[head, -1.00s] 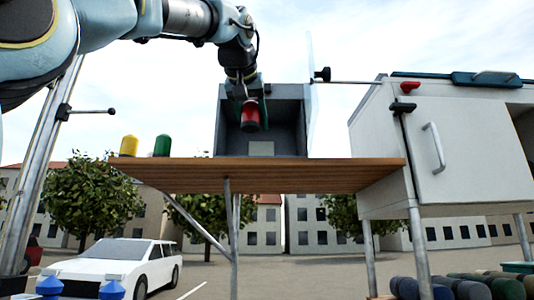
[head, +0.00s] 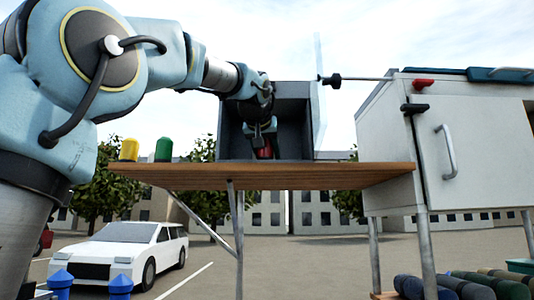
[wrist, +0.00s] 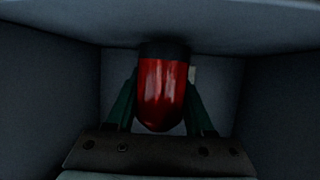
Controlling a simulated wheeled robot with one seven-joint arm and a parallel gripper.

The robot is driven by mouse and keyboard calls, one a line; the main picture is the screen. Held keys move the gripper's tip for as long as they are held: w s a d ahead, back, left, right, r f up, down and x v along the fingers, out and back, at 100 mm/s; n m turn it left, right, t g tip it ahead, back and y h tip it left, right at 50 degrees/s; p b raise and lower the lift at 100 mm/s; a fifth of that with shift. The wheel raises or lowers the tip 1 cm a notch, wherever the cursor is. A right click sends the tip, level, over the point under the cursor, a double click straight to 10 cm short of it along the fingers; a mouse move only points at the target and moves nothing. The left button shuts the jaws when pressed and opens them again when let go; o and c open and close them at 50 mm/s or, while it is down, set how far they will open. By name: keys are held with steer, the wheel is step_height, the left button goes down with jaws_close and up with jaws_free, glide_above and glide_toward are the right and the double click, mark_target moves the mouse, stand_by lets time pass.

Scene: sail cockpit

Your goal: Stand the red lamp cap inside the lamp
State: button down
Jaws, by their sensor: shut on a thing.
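The red lamp cap (wrist: 162,95) is between the two green fingers of my gripper (wrist: 163,100) in the wrist view. Its dark base is at the top of that picture and its rounded red end points down. In the head view the cap (head: 265,152) shows as a small red patch below my gripper (head: 262,135). The lamp is a grey open-fronted box (head: 295,120) on the wooden shelf. My gripper is shut on the cap inside the box opening. Whether the cap touches the box floor is hard to tell.
A yellow cap (head: 129,149) and a green cap (head: 163,148) stand on the left of the wooden shelf (head: 330,176). A clear door panel (head: 319,95) stands open at the box's right side. A white cabinet (head: 480,160) is farther right.

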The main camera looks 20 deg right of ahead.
steer(key=shift+f, duration=0.2)
steer(key=shift+f, duration=0.15)
steer(key=shift+c, duration=1.4)
jaws_free()
steer(key=shift+s+r, duration=0.1)
steer(key=shift+r, duration=0.15)
steer(key=b+v, duration=0.3)
steer(key=v, duration=0.9)
steer(key=shift+f, duration=0.1)
